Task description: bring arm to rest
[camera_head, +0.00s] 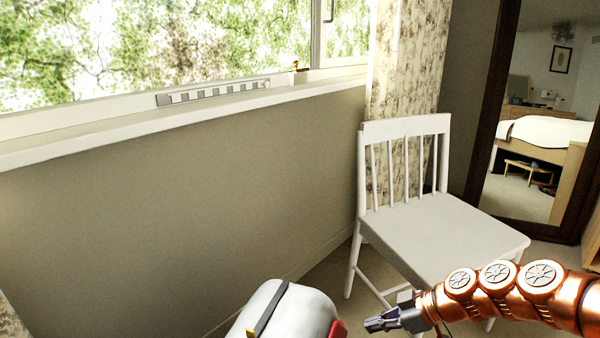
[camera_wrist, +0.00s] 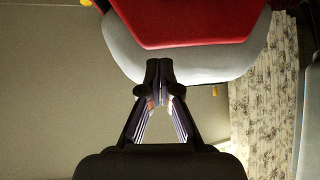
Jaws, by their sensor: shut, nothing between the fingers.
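My gripper (camera_head: 372,325) is at the end of my copper-coloured arm, which reaches in from the lower right of the head view. It points left, low in the picture, in front of the white chair. In the wrist view the two dark fingertips (camera_wrist: 160,72) meet. Nothing is held between them.
A white chair (camera_head: 440,240) stands just behind my arm in the head view. A plain wall (camera_head: 180,210) lies to the left under a window sill (camera_head: 120,128). A patterned curtain (camera_head: 400,70) and dark-framed mirror (camera_head: 490,90) are behind the chair.

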